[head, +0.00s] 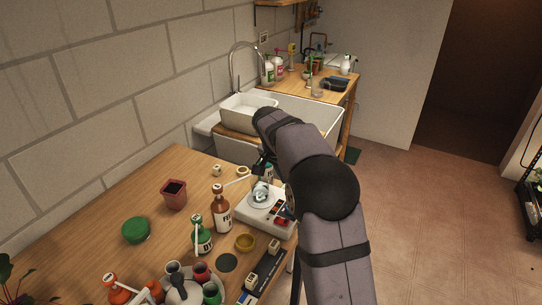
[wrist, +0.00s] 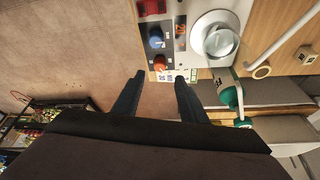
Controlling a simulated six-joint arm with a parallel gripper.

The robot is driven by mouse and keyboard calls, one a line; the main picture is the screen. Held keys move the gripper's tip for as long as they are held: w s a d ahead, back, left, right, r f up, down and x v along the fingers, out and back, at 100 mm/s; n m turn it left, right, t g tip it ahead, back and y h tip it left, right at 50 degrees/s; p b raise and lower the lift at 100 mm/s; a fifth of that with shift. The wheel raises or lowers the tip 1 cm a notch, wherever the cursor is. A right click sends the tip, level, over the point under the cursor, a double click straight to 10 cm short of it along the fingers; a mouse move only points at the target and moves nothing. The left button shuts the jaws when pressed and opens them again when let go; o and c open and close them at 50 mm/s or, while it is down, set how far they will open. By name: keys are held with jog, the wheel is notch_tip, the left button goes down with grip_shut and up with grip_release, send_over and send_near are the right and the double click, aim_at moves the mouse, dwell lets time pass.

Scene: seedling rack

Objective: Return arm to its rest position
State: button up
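My gripper (wrist: 159,80) is open in the wrist view, its two dark fingers apart with nothing between them. The fingertips appear just off the edge of a device with a dark panel and blue and orange knobs (wrist: 157,42). In the head view my arm reaches from the lower right over the bench's right side and hides most of the gripper. The white device (head: 254,215) with a glass vessel (head: 260,191) on its round plate stands left of the arm.
A green-and-white bottle (wrist: 230,92) is close to the right finger in the wrist view. A brown bottle (head: 221,211), a green bottle (head: 202,237) and a dark red pot (head: 174,195) stand on the wooden bench (head: 100,210). A white sink (head: 310,115) lies beyond.

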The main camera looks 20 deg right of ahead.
jog(key=s+a+f+n+y+p, duration=0.1)
jog(key=s+a+f+n, duration=0.1)
jog(key=s, duration=0.8)
jog(key=s+a+f+n+g+y+p, duration=0.1)
jog(key=s+a+n, duration=0.4)
jog(key=s, duration=0.6)
jog(key=s+a+f+n+g+y+p, duration=0.1)
jog(key=s+a+f+n, duration=0.2)
jog(key=s, duration=0.7)
jog(key=shift+s+a+n+y+p, duration=0.3)
jog(key=shift+n+y+p, duration=0.1)
jog(key=shift+n, duration=0.6)
jog(key=shift+c, duration=0.4)
